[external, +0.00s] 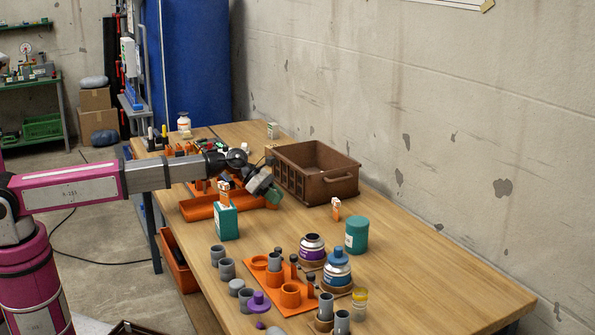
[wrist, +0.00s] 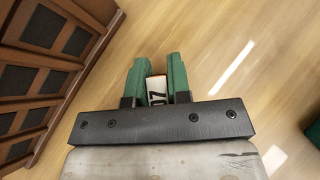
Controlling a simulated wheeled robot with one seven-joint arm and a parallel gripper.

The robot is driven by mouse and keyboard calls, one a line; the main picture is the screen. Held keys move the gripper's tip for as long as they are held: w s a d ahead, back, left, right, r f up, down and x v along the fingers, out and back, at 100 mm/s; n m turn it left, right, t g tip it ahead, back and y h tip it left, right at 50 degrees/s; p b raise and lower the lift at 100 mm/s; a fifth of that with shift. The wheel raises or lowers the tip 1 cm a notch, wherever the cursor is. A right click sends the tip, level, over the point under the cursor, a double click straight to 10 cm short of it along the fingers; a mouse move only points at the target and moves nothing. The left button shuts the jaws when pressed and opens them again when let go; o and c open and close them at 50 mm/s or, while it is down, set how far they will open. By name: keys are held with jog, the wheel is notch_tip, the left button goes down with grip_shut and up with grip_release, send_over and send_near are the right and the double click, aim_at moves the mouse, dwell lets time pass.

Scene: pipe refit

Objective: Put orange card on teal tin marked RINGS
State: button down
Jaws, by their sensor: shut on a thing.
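My gripper (external: 272,196) has green fingers and is above the table, just left of the brown crate. In the wrist view the fingers (wrist: 157,82) are shut on a small white card with an orange edge and black marks (wrist: 157,90). The card held is not clear in the external view. A round teal tin (external: 356,236) stands upright on the table, right of and nearer than the gripper, apart from it. A teal box-shaped tin (external: 227,222) stands left of it with an orange-and-white card (external: 224,194) at its top. The writing on both tins is too small to read.
The brown crate (external: 318,172) stands close to the gripper; its wall (wrist: 50,70) fills the left of the wrist view. Another orange-and-white piece (external: 336,209) stands behind the round tin. Bottles, grey cups and an orange plate (external: 262,285) crowd the front. The table's right side is clear.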

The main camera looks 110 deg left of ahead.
jog(key=shift+r, duration=0.75)
jog(key=r, duration=0.1)
jog(key=s+r, duration=0.1)
jog(key=r, duration=0.1)
jog(key=shift+a+r, duration=0.1)
jog(key=shift+a, duration=0.05)
jog(key=s+a+r, duration=0.4)
jog(key=s+r, duration=0.2)
jog(key=s, duration=0.3)
jog(key=w+d+r+m+h, duration=0.1)
jog(key=w+d+r, duration=0.25)
jog(key=w, duration=0.75)
jog(key=w+d+r+m+h, duration=0.25)
jog(key=w+d, duration=0.25)
jog(key=w, duration=0.6)
jog(key=w+d+r+m+h, duration=0.1)
jog(key=w+d+r, duration=0.35)
jog(key=w, duration=0.65)
send_over(363, 223)
jog(key=shift+g, duration=0.4)
jog(key=f, duration=0.7)
jog(key=shift+s+a, duration=0.3)
jog(key=shift+a, duration=0.05)
jog(key=shift+w+d+f, duration=0.3)
jog(key=shift+f, duration=0.1)
jog(key=shift+f+y, duration=0.25)
jog(key=shift+f, duration=1.7)
